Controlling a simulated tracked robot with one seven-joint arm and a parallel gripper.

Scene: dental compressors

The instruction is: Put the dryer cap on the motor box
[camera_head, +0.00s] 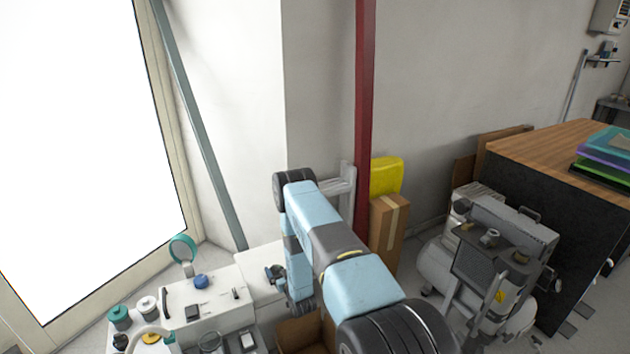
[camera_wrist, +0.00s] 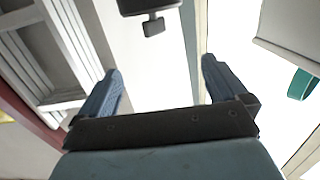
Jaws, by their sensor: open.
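My gripper (camera_wrist: 161,78) is open in the wrist view, with two blue-grey fingers spread wide and nothing between them. A white box-shaped unit (camera_head: 178,297) there has a round blue cap (camera_head: 201,282) on top. Several round caps stand nearby, including a teal one (camera_head: 120,317) and a white one (camera_head: 146,304). A grey compressor (camera_head: 470,262) on the right also has small knobs on top. I cannot tell which cap is the dryer cap, or which box is the motor box.
A teal-rimmed disc (camera_head: 183,249) stands behind the white unit. A red post (camera_head: 364,120), a cardboard box (camera_head: 387,232) and a yellow object (camera_head: 386,176) are beyond my arm. A wood-topped cabinet (camera_head: 550,147) stands at the right. A bright window fills the left.

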